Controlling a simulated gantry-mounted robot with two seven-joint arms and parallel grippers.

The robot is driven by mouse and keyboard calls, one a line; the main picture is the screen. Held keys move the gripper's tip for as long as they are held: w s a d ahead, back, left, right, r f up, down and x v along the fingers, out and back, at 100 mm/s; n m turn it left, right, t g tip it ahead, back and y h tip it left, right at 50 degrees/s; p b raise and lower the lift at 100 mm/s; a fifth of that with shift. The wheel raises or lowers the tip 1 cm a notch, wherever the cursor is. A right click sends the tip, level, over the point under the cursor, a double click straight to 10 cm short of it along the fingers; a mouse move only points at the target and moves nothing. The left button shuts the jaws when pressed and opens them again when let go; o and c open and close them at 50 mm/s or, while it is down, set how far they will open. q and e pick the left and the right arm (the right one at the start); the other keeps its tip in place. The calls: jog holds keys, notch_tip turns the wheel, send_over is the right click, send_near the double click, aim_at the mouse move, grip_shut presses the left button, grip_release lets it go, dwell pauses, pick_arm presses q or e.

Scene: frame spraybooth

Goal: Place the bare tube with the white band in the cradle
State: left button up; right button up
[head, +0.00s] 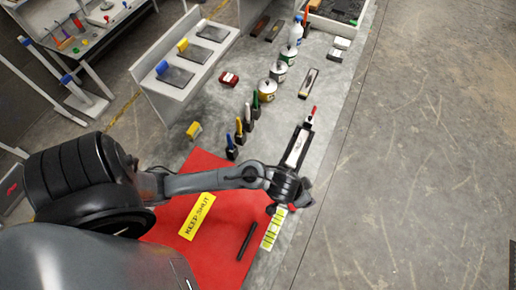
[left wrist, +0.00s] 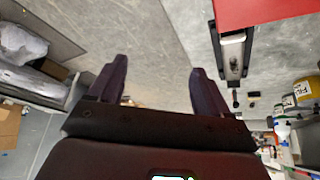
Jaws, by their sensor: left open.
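My left gripper (head: 290,204) is over the right edge of the bench beside the red mat (head: 218,162). The left wrist view shows its two dark fingers (left wrist: 158,68) apart with nothing between them. A dark tube (head: 246,242) lies on the mat's lower right part; I cannot make out a white band on it. A long, pale, dark-ended holder (head: 297,147), possibly the cradle, lies just beyond the gripper. It also shows in the left wrist view (left wrist: 233,58), right of the fingers. My right gripper is not in view.
Several bottles and cans (head: 266,90) stand farther up the bench. The floor (head: 430,150) at right is clear.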

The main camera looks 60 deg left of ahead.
pick_arm(q)
jog(key=s+a+r, duration=0.1)
jog(key=s+a, duration=0.1)
jog(key=s, duration=0.2)
jog(key=s+a+r+m+g, duration=0.1)
jog(key=s+a+r, duration=0.1)
jog(key=s, duration=0.2)
jog(key=s+a+r+g, duration=0.1)
jog(key=s+a, duration=0.1)
jog(key=s, duration=0.2)
jog(key=shift+s+a+r+y, duration=0.15)
jog(key=shift+s+a+y, duration=0.15)
jog(key=shift+s+a, duration=0.1)
jog(key=shift+r, duration=0.1)
